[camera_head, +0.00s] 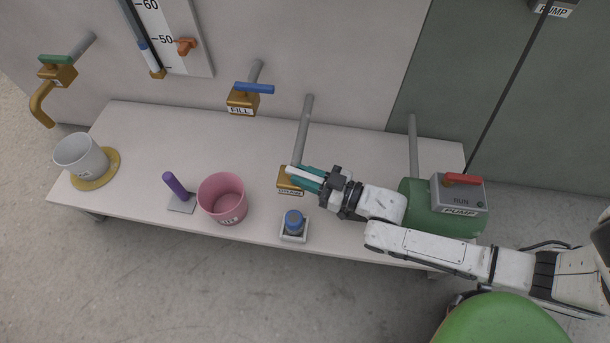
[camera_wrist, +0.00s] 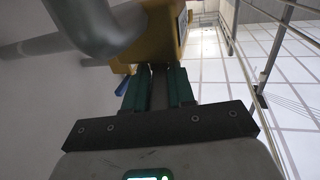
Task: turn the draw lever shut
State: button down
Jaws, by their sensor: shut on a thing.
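The brass draw valve (camera_head: 284,182) sits at the foot of a grey pipe near the middle of the bench. A white lever (camera_head: 298,172) runs over its top, between the teal fingers of my gripper (camera_head: 308,175). My gripper reaches in from the right and is shut on the lever. In the wrist view the fingers (camera_wrist: 159,88) point at the brass valve body (camera_wrist: 160,38), with the grey pipe beside it. The fingers cover part of the lever, and its grip is hidden in the wrist view.
A blue knob (camera_head: 293,222) on a white base stands just in front of the valve. A pink bucket (camera_head: 222,198) and a purple handle (camera_head: 175,186) stand to the left. The green pump (camera_head: 419,212) with a red switch (camera_head: 463,179) is to the right.

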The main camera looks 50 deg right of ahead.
jog(key=shift+w+r, duration=0.15)
jog(key=shift+w, duration=0.05)
jog(key=c, duration=1.2)
grip_release()
jog(key=shift+a, duration=0.1)
jog(key=shift+o, duration=0.8)
jog(key=shift+s, duration=0.1)
